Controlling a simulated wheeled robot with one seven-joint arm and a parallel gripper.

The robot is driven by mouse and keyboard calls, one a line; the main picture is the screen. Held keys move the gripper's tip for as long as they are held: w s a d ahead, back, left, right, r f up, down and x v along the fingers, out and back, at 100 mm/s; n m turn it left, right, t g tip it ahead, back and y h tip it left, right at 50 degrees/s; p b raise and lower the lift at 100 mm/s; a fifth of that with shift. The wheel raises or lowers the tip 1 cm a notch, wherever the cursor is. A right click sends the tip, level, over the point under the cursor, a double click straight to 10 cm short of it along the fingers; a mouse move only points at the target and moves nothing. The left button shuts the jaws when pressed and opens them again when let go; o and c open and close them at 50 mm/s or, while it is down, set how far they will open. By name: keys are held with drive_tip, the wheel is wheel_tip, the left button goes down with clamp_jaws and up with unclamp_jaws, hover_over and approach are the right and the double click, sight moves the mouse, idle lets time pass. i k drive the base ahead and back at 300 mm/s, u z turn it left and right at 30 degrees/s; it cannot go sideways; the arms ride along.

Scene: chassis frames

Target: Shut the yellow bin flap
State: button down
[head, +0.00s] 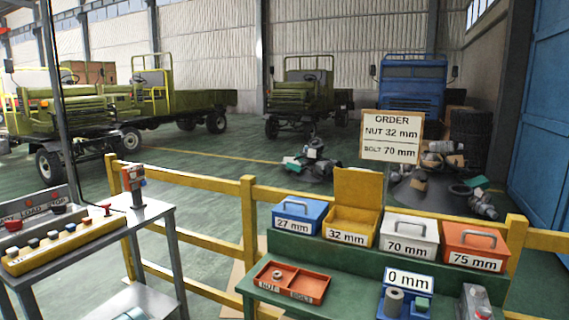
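The yellow bin (350,228), labelled 32 mm, stands on the raised green shelf of the bench. Its flap (358,189) stands up open at the back of the bin, leaning slightly, and the inside of the bin shows. It sits between a blue 27 mm bin (299,215) on the left and a white 70 mm bin (410,236) on the right. Both of these are shut, with handles on their lids. My gripper is not in view.
An orange 75 mm bin (475,246) is shut at the right. An order sign (391,137) stands behind the bins. A red tray (288,283) holding a nut and a 0 mm display (408,281) are in front. A yellow rail (249,222) runs behind. A control table (90,245) stands left.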

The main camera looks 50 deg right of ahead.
sight(362, 187)
drive_tip(key=z, duration=0.1)
drive_tip(key=i, duration=1.55)
drive_tip(key=z, duration=0.7)
drive_tip(key=i, duration=1.3)
drive_tip(key=z, duration=1.75)
drive_tip(key=i, duration=0.8)
drive_tip(key=z, duration=0.85)
